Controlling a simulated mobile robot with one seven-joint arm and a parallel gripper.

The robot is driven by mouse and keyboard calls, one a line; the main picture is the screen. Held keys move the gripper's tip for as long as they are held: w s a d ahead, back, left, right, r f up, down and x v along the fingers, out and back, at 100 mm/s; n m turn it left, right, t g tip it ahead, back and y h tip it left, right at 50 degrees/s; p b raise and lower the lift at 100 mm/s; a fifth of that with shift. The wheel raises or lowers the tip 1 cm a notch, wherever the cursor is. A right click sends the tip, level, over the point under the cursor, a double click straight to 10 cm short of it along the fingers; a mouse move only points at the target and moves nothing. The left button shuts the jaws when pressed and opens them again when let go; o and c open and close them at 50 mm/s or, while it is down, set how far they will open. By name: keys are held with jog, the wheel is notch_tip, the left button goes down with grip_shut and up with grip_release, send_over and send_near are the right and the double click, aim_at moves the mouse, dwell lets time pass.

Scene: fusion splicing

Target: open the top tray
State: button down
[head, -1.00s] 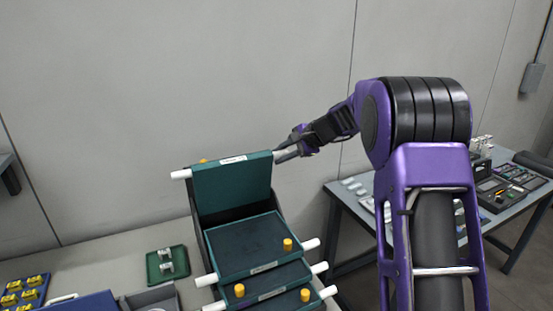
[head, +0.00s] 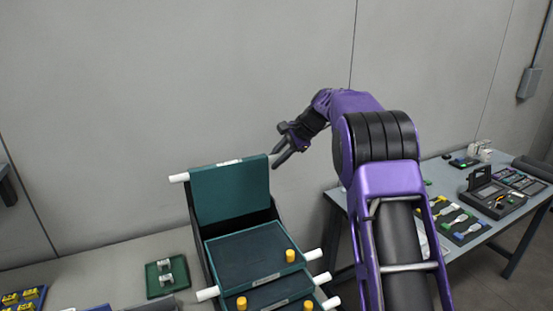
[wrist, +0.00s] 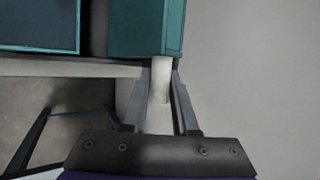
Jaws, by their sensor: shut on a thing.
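The top tray (head: 230,192) is a dark green panel hinged on the black tray stand (head: 197,218). It stands swung up, nearly upright, above the lower trays. A white rod sticks out from each upper side; the left one (head: 179,178) is free. My gripper (head: 276,156) is at the right upper corner. In the wrist view my gripper (wrist: 162,78) is shut on the right white rod (wrist: 161,82), with a finger on each side, just beside the tray's green edge (wrist: 147,28).
Lower green trays (head: 247,254) lie flat below, with yellow knobs (head: 290,256) and white rods (head: 313,254). A small green dish (head: 166,277) sits on the bench to the left. A side table (head: 460,215) with tools stands right. The wall is behind.

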jog(key=shift+a, duration=0.1)
jog(key=c, duration=1)
grip_release()
jog(key=v, duration=1.7)
jog(key=shift+s, duration=0.2)
